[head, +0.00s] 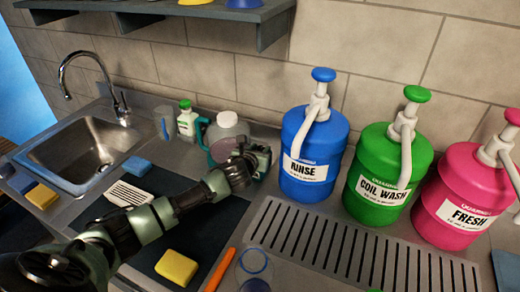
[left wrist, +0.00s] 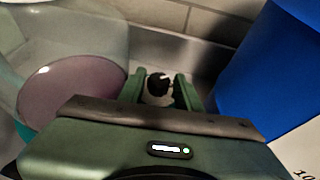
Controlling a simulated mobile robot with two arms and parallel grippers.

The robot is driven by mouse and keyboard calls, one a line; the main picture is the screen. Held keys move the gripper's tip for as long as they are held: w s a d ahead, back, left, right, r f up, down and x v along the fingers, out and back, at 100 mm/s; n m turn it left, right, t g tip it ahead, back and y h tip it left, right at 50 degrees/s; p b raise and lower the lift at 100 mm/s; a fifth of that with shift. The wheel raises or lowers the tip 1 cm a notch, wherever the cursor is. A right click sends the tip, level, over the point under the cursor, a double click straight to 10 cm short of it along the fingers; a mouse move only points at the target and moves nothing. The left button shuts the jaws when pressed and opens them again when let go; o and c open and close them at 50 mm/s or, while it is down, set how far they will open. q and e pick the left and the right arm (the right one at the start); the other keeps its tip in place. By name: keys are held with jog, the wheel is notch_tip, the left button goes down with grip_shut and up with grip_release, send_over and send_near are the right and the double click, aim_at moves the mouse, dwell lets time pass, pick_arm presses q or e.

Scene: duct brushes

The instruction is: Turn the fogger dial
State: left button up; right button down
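The fogger (head: 226,133) has a cloudy, rounded tank with a pinkish disc-like part and a teal handle. It stands on the steel counter behind the dark mat. My left gripper (head: 258,160) is low at its right side, beside the blue rinse drum. In the left wrist view, a small black knob with white on it (left wrist: 158,84), which looks like the dial, sits between the green fingers of my left gripper (left wrist: 160,80). The fingers stand apart; whether they touch the knob is hard to tell. The tank (left wrist: 75,90) fills the left of that view. My right gripper is not in view.
Blue (head: 314,150), green (head: 388,175) and pink (head: 465,197) pump drums stand to the right behind a slotted drain (head: 350,245). A sink (head: 92,150) is at left. A yellow sponge (head: 177,267) and an orange tool (head: 219,268) lie in front.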

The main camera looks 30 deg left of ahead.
pick_arm(q)
grip_shut()
jog(key=shift+d+r+n+g+y+p, duration=0.15)
jog(key=shift+n+y+p, duration=0.1)
jog(key=shift+n+y, duration=0.2)
jog(key=shift+d+n+g+y+p, duration=0.15)
jog(key=shift+n+y+p, duration=0.1)
jog(key=shift+n+y, duration=0.2)
jog(key=shift+w+a+n+g+y, duration=0.1)
jog(key=shift+n+g+y, duration=0.2)
jog(key=shift+n+y, duration=0.45)
grip_release()
jog(key=v, duration=0.7)
jog(key=shift+s, duration=0.35)
